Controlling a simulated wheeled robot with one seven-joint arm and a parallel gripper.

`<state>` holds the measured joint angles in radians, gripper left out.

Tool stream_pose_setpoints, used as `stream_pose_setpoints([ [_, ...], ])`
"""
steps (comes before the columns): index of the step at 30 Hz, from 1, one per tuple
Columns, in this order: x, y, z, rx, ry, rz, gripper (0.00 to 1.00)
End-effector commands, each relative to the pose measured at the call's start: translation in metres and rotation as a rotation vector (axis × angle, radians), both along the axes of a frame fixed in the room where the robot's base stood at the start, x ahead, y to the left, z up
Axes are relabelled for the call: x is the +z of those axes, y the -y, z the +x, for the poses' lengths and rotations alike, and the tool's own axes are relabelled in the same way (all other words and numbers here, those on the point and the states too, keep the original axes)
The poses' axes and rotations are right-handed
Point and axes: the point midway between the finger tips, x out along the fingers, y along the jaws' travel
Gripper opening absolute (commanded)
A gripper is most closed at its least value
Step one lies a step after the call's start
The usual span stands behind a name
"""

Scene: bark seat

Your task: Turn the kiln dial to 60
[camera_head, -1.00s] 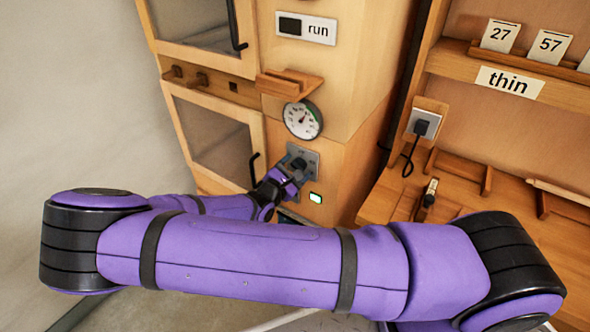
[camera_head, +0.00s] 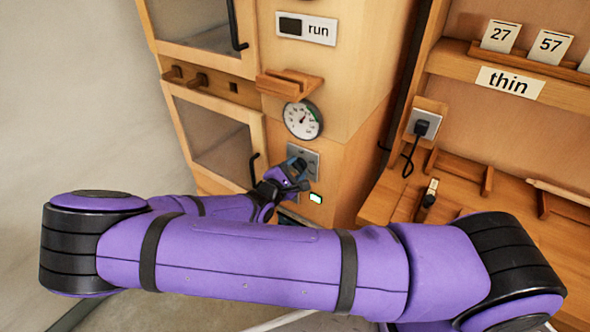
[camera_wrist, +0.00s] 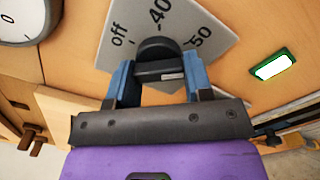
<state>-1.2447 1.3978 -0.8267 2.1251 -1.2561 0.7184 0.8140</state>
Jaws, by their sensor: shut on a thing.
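The kiln dial is a dark round knob with a grip bar (camera_wrist: 156,48) on a grey plate (camera_wrist: 110,40). In the wrist view the plate shows the labels off, 40 and 50; no 60 is in sight there. My gripper (camera_wrist: 158,76) is shut on the dial, with one blue finger on each side of the grip bar. I cannot tell which mark the dial points to. In the head view my gripper (camera_head: 298,170) is at the plate (camera_head: 312,158), and the dial is mostly hidden behind it.
A round white gauge (camera_head: 302,121) sits above the dial, under a small wooden ledge (camera_head: 289,85). A lit green-rimmed lamp (camera_head: 316,198) is below right of the plate. A run sign (camera_head: 306,29) is higher up. A plugged socket (camera_head: 424,122) is to the right.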

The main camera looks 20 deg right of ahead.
Motion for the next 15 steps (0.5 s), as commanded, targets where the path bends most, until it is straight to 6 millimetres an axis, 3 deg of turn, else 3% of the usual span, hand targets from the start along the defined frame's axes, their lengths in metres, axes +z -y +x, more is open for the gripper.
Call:
stream_pose_setpoints([
  [15, 0.0016, -0.0010, 0.0005, 0.001, 0.381, 0.277, 0.23],
])
